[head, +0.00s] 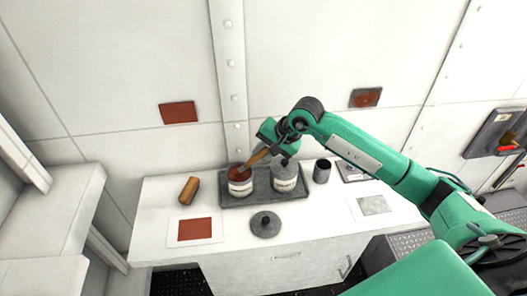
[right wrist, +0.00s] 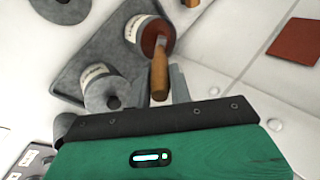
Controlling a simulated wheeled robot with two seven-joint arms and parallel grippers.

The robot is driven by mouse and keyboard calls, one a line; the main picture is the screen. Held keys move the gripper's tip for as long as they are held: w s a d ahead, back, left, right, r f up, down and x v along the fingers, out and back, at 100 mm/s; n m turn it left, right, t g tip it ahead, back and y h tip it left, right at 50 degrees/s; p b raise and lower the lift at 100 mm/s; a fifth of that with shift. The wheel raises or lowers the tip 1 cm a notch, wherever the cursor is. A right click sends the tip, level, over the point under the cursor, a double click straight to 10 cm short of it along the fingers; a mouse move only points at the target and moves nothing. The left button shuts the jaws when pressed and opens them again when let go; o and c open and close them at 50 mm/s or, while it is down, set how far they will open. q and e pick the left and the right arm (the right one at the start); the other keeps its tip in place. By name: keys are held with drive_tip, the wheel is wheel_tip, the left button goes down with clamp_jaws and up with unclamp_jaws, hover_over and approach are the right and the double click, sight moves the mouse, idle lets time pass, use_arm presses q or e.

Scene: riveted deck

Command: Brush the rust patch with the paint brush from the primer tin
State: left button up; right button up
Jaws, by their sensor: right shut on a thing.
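My right gripper (head: 269,146) is shut on the wooden handle of the paint brush (head: 256,157). The brush tilts, its lower end inside the open primer tin (head: 240,189) with red-brown primer. In the right wrist view the brush handle (right wrist: 160,75) lies at the fingers (right wrist: 178,85), and the primer tin (right wrist: 145,30) is beyond. On the wall, a dark plate with a mottled rust patch (head: 365,97) is at the right, and a plain red-brown panel (head: 178,112) is at the left. My left gripper is not in view.
A grey tray (head: 225,201) holds the primer tin and a grey closed tin (head: 285,185). A round lid (head: 265,225), a wooden block (head: 188,190), a dark cup (head: 321,172), a red-brown card (head: 195,229) and a grey card (head: 373,205) are on the white counter (head: 315,222).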

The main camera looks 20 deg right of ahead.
drive_tip(key=shift+s+f+b, duration=0.1)
drive_tip(key=shift+f+b, duration=0.1)
drive_tip(key=shift+b, duration=0.3)
idle(1.1)
drive_tip(key=shift+r, duration=0.15)
idle(0.3)
wheel_tip(320, 180, up, 2)
drive_tip(key=shift+r+p, duration=0.7)
drive_tip(key=shift+r, duration=1.8)
